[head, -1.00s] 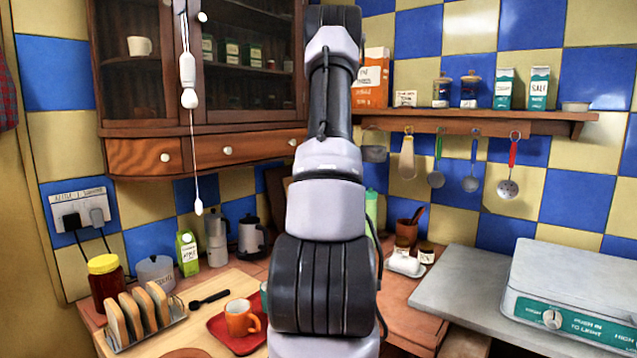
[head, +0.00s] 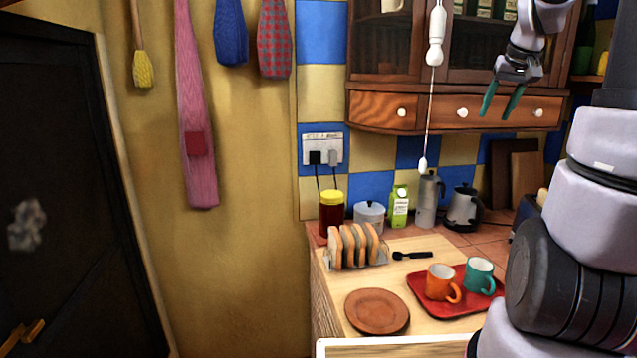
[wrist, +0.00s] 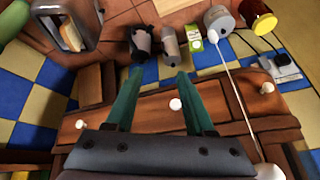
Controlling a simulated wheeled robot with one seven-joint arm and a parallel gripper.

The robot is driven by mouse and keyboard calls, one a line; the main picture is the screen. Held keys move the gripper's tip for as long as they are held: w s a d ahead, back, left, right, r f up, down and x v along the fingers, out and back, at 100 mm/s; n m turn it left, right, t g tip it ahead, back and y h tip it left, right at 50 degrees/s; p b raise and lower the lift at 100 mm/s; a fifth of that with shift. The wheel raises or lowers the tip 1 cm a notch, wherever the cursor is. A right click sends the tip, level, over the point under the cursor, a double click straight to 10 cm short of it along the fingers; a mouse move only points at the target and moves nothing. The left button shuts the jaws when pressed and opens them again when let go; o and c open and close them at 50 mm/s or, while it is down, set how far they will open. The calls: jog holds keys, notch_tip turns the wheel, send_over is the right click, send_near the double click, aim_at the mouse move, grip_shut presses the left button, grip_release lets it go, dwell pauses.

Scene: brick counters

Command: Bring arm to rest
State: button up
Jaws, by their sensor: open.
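My gripper (head: 502,102) hangs in front of the wooden wall cabinet in the head view, its two teal fingers pointing down and apart. It is open with nothing between the fingers. In the wrist view the gripper (wrist: 160,92) shows both teal fingers spread, with the cabinet's drawer front (wrist: 158,112) beyond them. My arm column stands at the right edge of the head view. The arm is raised above the counter, and part of it is cut off by the top edge.
A red tray (head: 420,292) holds an orange mug (head: 439,284) and a teal mug (head: 479,273). A pull cord (head: 431,110) hangs left of my gripper. A dark door is at left.

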jog(key=s+a+t+y, duration=0.1)
jog(key=s+a+y, duration=0.1)
jog(key=s+a, duration=1.7)
jog(key=shift+s+a+r+m+t, duration=0.15)
jog(key=shift+s+m+t, duration=0.2)
jog(key=shift+s, duration=0.75)
